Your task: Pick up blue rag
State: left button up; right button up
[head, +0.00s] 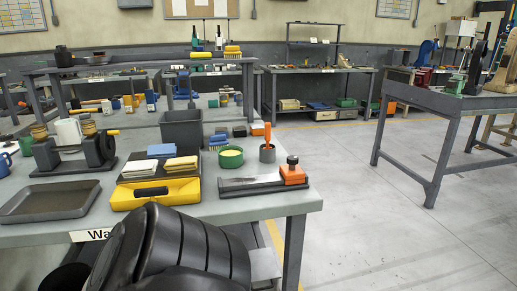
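A dark segmented link of my own arm fills the bottom left of the head view. Neither of my grippers shows.
The near bench (255,208) holds a grey tray (50,202), a dark grey bin (182,131), a blue-based brush (218,141), a cup of yellow stuff (230,157) and an orange-knobbed block (292,172). A grey press table (445,102) stands right. Open floor lies between.

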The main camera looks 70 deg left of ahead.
aim_at(164, 151)
jog(key=z, duration=0.2)
jog(key=k, duration=1.65)
jog(key=u, duration=1.3)
